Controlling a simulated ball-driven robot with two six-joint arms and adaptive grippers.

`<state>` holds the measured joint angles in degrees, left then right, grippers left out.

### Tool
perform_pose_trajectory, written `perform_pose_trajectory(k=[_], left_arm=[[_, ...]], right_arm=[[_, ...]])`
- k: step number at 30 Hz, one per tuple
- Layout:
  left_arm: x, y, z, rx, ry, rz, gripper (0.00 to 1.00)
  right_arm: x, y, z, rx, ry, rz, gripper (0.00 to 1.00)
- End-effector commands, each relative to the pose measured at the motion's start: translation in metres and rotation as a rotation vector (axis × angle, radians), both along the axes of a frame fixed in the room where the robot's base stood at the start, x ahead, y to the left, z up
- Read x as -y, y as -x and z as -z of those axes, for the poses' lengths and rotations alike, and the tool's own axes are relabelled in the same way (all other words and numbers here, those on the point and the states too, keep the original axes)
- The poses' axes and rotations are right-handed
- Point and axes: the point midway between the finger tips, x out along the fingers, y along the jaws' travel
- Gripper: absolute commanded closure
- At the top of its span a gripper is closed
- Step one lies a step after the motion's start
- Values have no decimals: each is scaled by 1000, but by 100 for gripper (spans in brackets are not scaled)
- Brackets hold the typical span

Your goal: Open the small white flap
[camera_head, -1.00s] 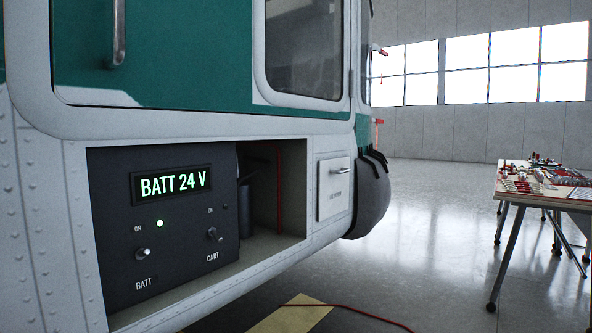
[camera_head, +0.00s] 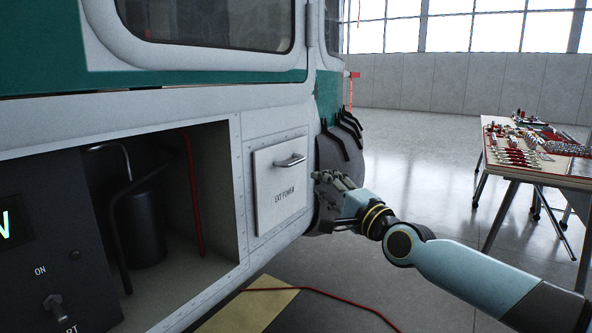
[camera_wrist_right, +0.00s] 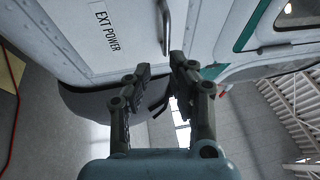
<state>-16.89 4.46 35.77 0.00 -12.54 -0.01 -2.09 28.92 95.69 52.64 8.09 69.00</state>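The small white flap (camera_head: 272,212), marked EXT POWER, is shut in the helicopter's side, with a metal bar handle (camera_head: 290,160) near its top. My right gripper (camera_head: 328,184) is just right of the flap, its fingers toward the helicopter. In the right wrist view the flap (camera_wrist_right: 128,40) is at the top and its handle (camera_wrist_right: 164,25) lies ahead of the fingertips. The two fingers (camera_wrist_right: 160,72) are apart with nothing between them. My left gripper is not in view.
Left of the flap is an open bay with a black canister (camera_head: 148,228), a red pipe (camera_head: 192,192) and a dark switch panel (camera_head: 60,245). A dark padded cover (camera_head: 340,150) is behind my right gripper. A table (camera_head: 560,178) with tools stands at the right.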

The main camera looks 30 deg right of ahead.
Motion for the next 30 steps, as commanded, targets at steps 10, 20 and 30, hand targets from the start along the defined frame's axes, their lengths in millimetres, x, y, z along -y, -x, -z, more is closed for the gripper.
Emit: perform_pose_trajectory(k=[10, 20, 30], left_arm=[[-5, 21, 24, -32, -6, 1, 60], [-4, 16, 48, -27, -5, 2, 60], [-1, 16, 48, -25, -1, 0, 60]], right_arm=[[-1, -53, -13, 18, -22, -5, 79], [0, -101, -21, 14, -19, -5, 79], [0, -106, -25, 14, -18, -6, 79]])
